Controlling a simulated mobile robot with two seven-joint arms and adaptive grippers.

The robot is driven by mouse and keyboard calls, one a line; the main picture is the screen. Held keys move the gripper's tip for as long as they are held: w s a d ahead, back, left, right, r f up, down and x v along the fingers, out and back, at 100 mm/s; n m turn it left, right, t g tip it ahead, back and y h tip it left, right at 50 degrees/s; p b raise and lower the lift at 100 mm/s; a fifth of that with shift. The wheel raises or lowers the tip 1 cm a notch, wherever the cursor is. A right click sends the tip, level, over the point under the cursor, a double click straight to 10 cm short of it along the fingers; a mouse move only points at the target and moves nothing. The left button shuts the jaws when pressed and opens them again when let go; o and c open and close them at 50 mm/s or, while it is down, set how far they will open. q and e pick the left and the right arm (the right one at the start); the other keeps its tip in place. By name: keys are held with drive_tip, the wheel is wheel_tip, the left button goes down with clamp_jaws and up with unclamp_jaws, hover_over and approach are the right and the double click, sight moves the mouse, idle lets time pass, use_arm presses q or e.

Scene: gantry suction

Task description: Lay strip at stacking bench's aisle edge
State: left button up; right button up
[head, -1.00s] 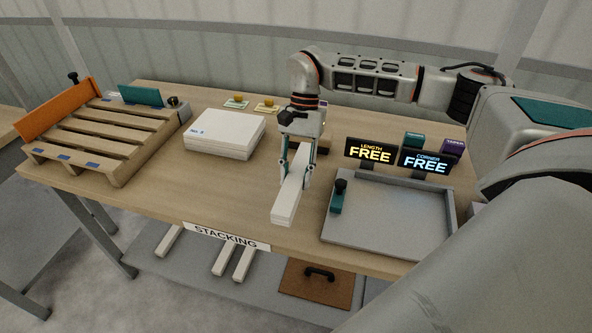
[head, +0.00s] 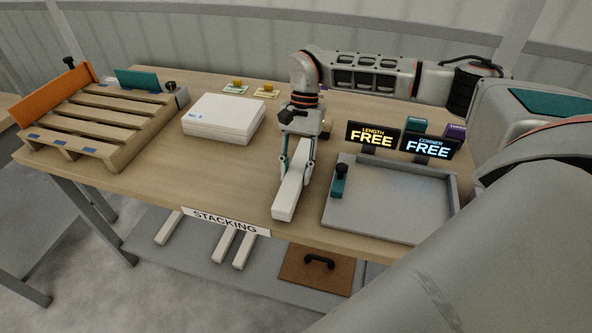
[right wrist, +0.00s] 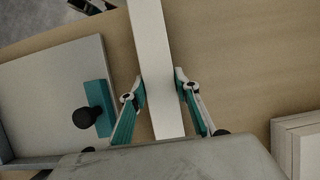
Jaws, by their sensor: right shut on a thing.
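The white strip (head: 288,192) is a long pale bar lying lengthwise toward the front of the stacking bench (head: 160,178). Its near end is close to the bench's front edge, by the STACKING label (head: 225,222). I cannot tell whether it touches the bench top. My right gripper (head: 295,172) points down and is shut on the strip, one finger on each side. In the right wrist view the strip (right wrist: 160,60) runs between the teal-padded fingers (right wrist: 161,88). My left gripper is not in view.
A grey tray (head: 400,224) with a teal, black-knobbed block (head: 339,184) is right of the strip. Two FREE signs (head: 372,137) stand behind it. A white stack (head: 224,119) and wooden pallet (head: 85,125) are left.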

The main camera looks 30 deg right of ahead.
drive_tip(key=shift+f, duration=0.55)
drive_tip(key=o, duration=1.4)
drive_tip(key=v, duration=1.2)
drive_tip(key=shift+a, duration=0.1)
